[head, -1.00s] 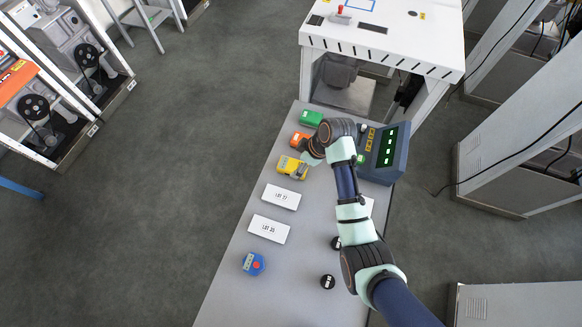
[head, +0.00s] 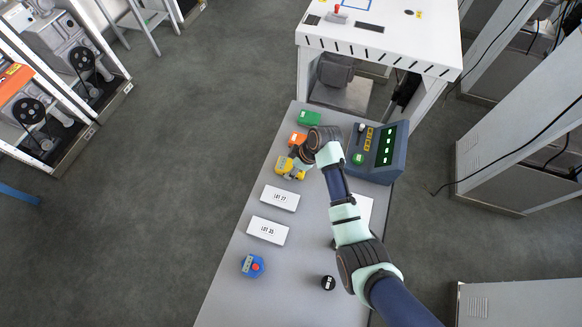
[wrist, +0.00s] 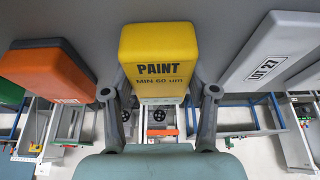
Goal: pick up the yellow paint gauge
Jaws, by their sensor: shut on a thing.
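The yellow paint gauge (head: 284,166) is on the grey table in the head view, partly covered by my gripper (head: 298,160). In the wrist view the yellow gauge (wrist: 158,42) faces me with the label "PAINT MIN 60 um". One finger of my gripper (wrist: 160,93) is on each side of its lower end, and the gripper is shut on it. I cannot tell whether the gauge is resting on the table or slightly raised.
An orange block (head: 297,138) and a green block (head: 309,117) lie just beyond the gauge. A dark console (head: 378,152) stands right.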

